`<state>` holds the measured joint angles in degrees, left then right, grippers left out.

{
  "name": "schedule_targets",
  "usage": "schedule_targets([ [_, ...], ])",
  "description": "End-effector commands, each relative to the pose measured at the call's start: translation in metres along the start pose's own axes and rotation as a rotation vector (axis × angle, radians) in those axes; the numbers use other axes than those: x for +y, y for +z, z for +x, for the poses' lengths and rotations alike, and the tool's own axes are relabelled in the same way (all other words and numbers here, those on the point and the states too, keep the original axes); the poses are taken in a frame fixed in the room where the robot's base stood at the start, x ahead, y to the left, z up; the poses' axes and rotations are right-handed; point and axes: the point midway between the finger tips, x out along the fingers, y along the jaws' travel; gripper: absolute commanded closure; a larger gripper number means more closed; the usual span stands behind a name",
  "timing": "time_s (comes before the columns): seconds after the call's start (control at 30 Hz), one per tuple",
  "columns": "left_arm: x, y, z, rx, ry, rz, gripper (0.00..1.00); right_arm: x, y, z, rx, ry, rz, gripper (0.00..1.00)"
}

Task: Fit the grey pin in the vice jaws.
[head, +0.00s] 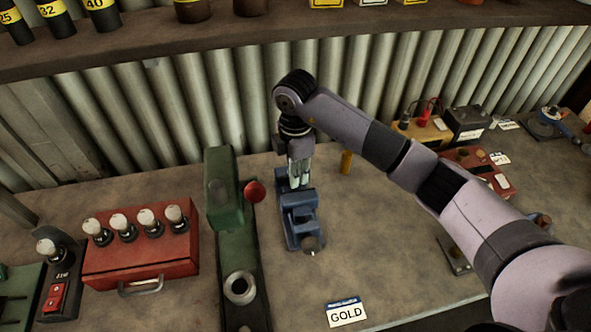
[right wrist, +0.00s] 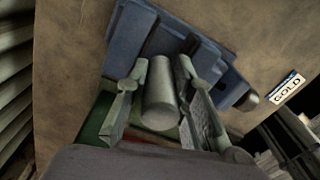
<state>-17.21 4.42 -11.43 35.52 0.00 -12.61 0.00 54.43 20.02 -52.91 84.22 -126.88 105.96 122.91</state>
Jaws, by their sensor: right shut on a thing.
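The blue vice (head: 298,228) stands on the bench in the middle of the head view, and it also shows in the right wrist view (right wrist: 135,38). My right gripper (head: 299,180) points down over the vice's far end. In the right wrist view its two fingers (right wrist: 160,105) are shut on the grey pin (right wrist: 161,100), a smooth cylinder. The pin's far end reaches the vice jaws in that view; I cannot tell how deep it sits between them. In the head view I cannot pick the pin out from the fingers. My left gripper is not in view.
A green press (head: 232,220) with a red knob (head: 253,191) stands close left of the vice. A brass-coloured cylinder (head: 346,162) stands to its right. A red bulb box (head: 140,252) is at left, a GOLD card (head: 347,312) in front.

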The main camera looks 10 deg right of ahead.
Motion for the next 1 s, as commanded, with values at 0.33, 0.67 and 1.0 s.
schedule_targets([
  [0.33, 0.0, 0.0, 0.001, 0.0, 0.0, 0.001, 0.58, 0.0, 0.0, 0.001, 0.0, 0.002, 0.0, 1.0],
  [0.67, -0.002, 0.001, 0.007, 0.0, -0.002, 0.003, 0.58, 0.0, 0.001, 0.009, 0.0, 0.001, 0.0, 1.0],
  [1.0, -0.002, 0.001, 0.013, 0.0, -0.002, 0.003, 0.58, 0.0, 0.001, 0.018, -0.001, 0.0, 0.0, 1.0],
])
